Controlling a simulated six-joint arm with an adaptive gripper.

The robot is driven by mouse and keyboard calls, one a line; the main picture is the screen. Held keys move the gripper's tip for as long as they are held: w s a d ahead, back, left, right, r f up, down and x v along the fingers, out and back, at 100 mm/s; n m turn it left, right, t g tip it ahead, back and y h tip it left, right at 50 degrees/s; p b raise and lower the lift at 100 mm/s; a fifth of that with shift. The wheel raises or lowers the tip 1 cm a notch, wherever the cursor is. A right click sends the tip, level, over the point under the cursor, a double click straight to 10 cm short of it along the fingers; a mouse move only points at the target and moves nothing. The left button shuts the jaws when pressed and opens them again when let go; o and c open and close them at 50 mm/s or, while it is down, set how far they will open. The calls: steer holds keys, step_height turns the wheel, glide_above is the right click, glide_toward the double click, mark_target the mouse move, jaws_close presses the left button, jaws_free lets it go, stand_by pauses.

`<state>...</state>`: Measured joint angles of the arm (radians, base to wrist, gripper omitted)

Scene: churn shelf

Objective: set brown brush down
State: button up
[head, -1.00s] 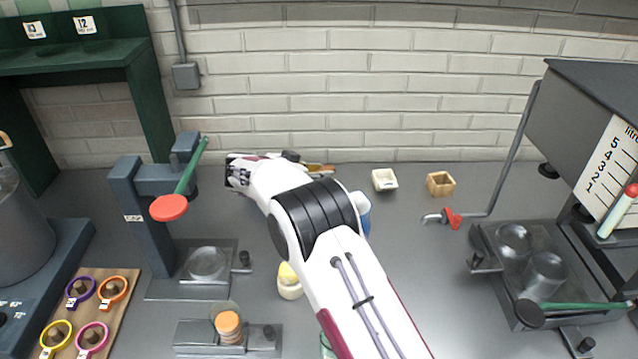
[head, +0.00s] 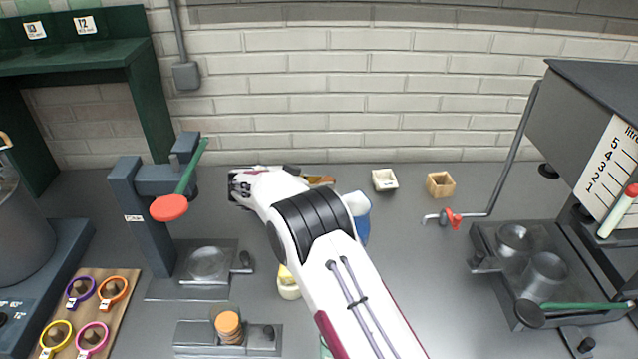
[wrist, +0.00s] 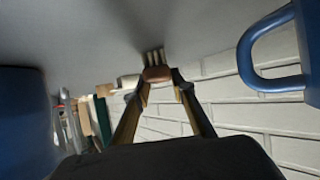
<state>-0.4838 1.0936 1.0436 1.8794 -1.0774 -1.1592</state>
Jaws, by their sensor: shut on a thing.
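The brown brush (wrist: 157,74) shows in the wrist view between my gripper's fingertips.
A blue jug (head: 361,226) stands right beside my arm; a blue handle (wrist: 262,50) shows close in the wrist view. A white box (head: 385,180) and a wooden box (head: 440,184) stand near the wall. The counter (head: 405,280) right of my arm is clear.

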steer(key=shift+f, duration=0.1)
steer(key=o, duration=1.1)
steer(key=shift+s+a+r, duration=0.35)
steer(key=shift+a+r, duration=0.05)
steer(key=shift+r, duration=0.05)
steer(key=shift+v, duration=1)
step_height(320, 180, up, 7)
